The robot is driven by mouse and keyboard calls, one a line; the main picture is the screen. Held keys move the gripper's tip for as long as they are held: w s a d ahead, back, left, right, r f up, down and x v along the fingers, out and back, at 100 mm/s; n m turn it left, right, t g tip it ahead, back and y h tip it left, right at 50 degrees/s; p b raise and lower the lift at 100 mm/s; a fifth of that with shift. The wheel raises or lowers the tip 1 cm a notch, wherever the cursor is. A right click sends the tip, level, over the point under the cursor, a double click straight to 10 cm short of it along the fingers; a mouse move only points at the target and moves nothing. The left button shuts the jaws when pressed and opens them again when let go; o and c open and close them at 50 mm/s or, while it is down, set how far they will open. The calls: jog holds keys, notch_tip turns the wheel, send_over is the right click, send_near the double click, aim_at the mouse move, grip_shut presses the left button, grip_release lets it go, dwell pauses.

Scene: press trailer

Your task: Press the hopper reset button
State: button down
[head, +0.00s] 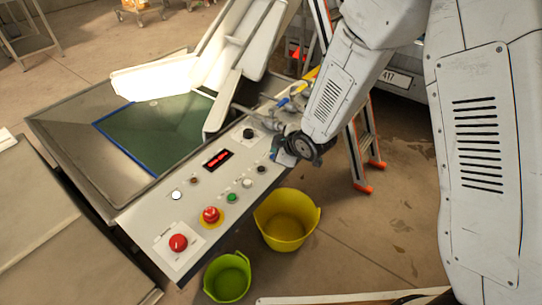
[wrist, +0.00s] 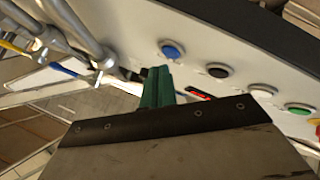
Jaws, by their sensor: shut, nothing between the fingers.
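The control panel (head: 205,190) is a sloped pale strip with several buttons; I cannot read their labels, so I cannot tell which is the hopper reset. The wrist view shows a row with a blue button (wrist: 172,50), black button (wrist: 219,70), white button (wrist: 262,90) and green button (wrist: 299,108). The head view also shows the black (head: 261,169), white (head: 247,183) and green (head: 232,198) ones; the blue one is hidden by my gripper (head: 280,157). My gripper's green fingers (wrist: 157,86) are shut and empty, near the blue button; contact cannot be told.
A red mushroom button on yellow (head: 211,215) and another red button (head: 178,243) sit at the panel's near end. A black knob (head: 248,133) and pipes (wrist: 75,30) are close to my gripper. A yellow bucket (head: 287,220) and green bucket (head: 228,278) stand below the panel.

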notch_tip(320, 180, up, 5)
dwell(0.5)
dwell(0.7)
jog(key=s+d+m+g+h, duration=0.5)
jog(key=s+d+m, duration=0.1)
jog(key=s+d, duration=0.45)
jog(key=s+d+r+m, duration=0.5)
jog(key=s+d+r, duration=0.1)
jog(key=s+r, duration=0.5)
jog(key=s+d+r+m+g, duration=0.1)
jog(key=s+d+r+m, duration=0.3)
jog(key=s+d+r, duration=0.3)
jog(key=shift+s+r+m, duration=0.4)
jog(key=shift+s+r, duration=1.5)
jog(key=shift+s, duration=0.85)
